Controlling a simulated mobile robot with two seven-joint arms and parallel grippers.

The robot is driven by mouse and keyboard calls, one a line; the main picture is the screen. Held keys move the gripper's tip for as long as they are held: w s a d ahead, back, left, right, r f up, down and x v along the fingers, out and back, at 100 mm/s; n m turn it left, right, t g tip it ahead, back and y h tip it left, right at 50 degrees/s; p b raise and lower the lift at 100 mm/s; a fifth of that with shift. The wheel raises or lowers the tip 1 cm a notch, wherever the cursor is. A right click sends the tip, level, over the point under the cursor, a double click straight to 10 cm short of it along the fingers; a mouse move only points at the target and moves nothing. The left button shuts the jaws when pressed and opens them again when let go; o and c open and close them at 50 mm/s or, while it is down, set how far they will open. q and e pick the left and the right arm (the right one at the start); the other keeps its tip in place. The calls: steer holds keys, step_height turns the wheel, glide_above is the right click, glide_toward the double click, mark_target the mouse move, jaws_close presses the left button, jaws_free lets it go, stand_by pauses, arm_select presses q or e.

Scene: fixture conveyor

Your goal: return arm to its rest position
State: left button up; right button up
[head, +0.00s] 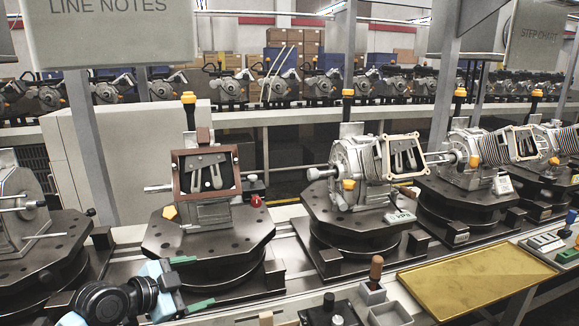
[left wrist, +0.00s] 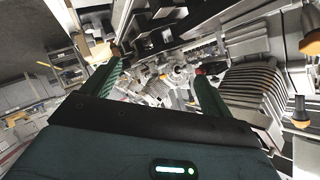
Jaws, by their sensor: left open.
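My left gripper (head: 203,282) is at the lower left of the head view, in front of the nearest round fixture base (head: 210,232). Its two green fingers are apart and nothing shows between them. In the left wrist view the same gripper (left wrist: 158,70) has its fingers spread, with only distant fixtures seen between them. My left arm comes in from the bottom left, with a dark joint and light blue parts. My right gripper is not in view.
A brown-framed fixture unit (head: 206,172) stands on the nearest base. Grey ribbed machine units (head: 350,170) stand on bases to the right. A yellow tray (head: 475,280) lies empty at front right. Small grey bins (head: 390,314) and a wooden-handled tool (head: 376,268) are at front centre.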

arm_select(q)
steer(key=s+d+f+n+y+p, duration=0.25)
steer(key=s+f+n, duration=0.45)
steer(key=s+f, duration=1.3)
steer(key=s+a+f+n+g+y, duration=0.1)
steer(key=s+f, duration=0.3)
steer(key=s, duration=0.7)
steer(key=s+a+f+n+y, duration=0.1)
steer(key=s+f+n, duration=0.3)
steer(key=s, duration=0.8)
steer(key=shift+s+g+y, duration=0.15)
steer(key=shift+g+y, duration=0.25)
steer(key=shift+y, duration=0.35)
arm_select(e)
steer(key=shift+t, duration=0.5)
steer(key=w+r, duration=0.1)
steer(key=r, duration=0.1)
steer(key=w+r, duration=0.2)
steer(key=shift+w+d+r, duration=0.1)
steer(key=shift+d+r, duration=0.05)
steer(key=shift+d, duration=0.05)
